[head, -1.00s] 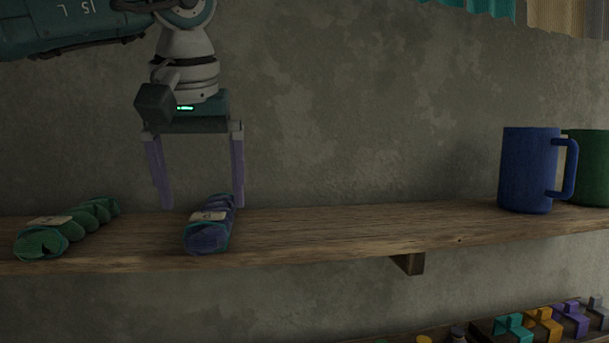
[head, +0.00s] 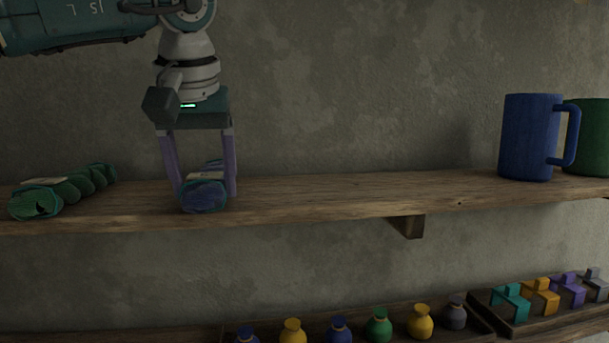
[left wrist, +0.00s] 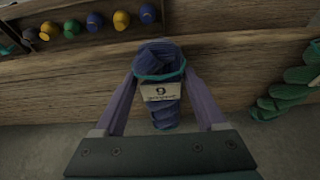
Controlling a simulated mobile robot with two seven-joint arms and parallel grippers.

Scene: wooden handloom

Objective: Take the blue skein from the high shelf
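The blue skein (head: 205,195), dark blue with teal edging and a pale label, lies on the high shelf (head: 330,196), its end towards me. My left gripper (head: 205,191) points down over it, one purple finger on each side. In the left wrist view the skein (left wrist: 160,62) fills the space between the fingertips (left wrist: 160,80), which appear to touch its sides. It looks to be resting on the shelf. My right gripper is not in view.
A green skein (head: 70,190) lies to the left on the shelf. A blue mug (head: 527,138) and a green mug (head: 588,140) stand at the right. The shelf's middle is clear.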

